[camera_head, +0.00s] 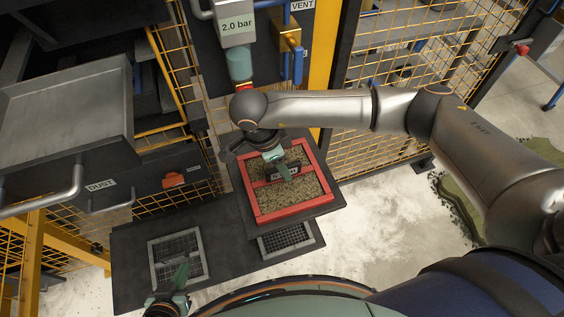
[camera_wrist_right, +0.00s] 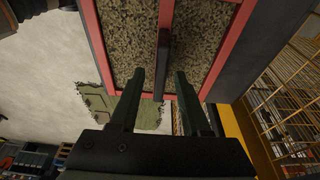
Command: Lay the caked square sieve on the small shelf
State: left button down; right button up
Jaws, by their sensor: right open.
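The red-framed square sieve (camera_head: 322,198), filled with brown grainy cake, lies on a small dark raised shelf (camera_head: 326,206) in the head view. A dark handle bar crosses its middle; the sieve (camera_wrist_right: 232,48) and bar (camera_wrist_right: 163,62) also show in the right wrist view. My right gripper (camera_head: 284,170) is over the sieve at the bar. In the wrist view its fingers (camera_wrist_right: 162,95) are apart, one on each side of the bar's line, and not closed on it. My left gripper (camera_head: 181,278) is low at left, near a grey mesh square; its finger gap is unclear.
A longer dark bench (camera_head: 130,240) lies below the shelf, with grey mesh squares (camera_head: 160,250) in it, one partly under the shelf. A grey tray (camera_head: 70,105) and a DUST drawer (camera_head: 105,190) are at left. Yellow mesh fencing (camera_head: 380,160) stands behind. Pale powder (camera_head: 365,225) covers the floor.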

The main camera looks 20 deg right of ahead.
jog(key=shift+a+r, duration=0.15)
jog(key=shift+r, duration=0.35)
jog(key=b+v, duration=0.2)
jog(key=v, duration=0.9)
jog(key=shift+a, duration=0.1)
